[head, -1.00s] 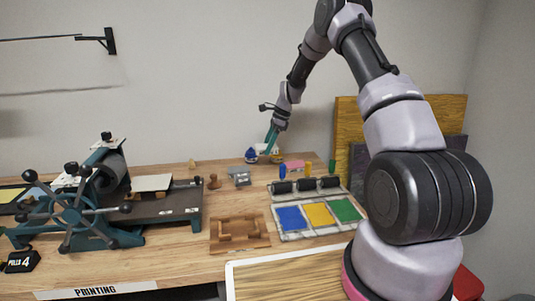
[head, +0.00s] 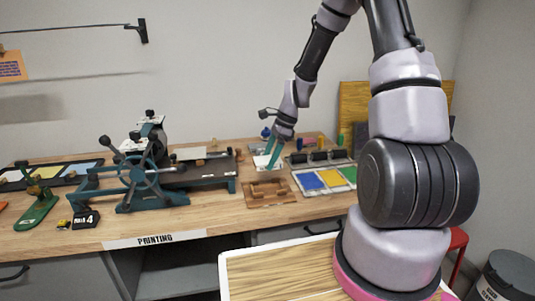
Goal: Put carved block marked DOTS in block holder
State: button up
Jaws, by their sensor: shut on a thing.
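My gripper (head: 272,161) is over the back of the workbench, its teal fingers pointing down, left of the ink trays. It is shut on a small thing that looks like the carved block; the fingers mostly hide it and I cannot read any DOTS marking. The block holder (head: 268,201) is a low wooden frame with raised inner walls. It lies on the bench in front of my gripper, left of the colour trays. I can make out no block in it.
A printing press (head: 145,172) with a spoked wheel stands left of the holder. Ink trays in blue, yellow and green (head: 332,179) lie right of it. A wooden-topped surface (head: 280,272) is in front.

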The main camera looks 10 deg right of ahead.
send_over(265, 190)
jog(key=d, duration=0.2)
jog(key=shift+a+f, duration=0.2)
jog(key=shift+f, duration=3.4)
jog(key=shift+f, duration=1.25)
jog(key=o, duration=1.3)
jog(key=shift+o, duration=0.2)
jog(key=shift+r, duration=0.1)
jog(key=shift+s+r, duration=0.1)
jog(key=shift+r, duration=3.8)
jog(key=shift+r, duration=0.1)
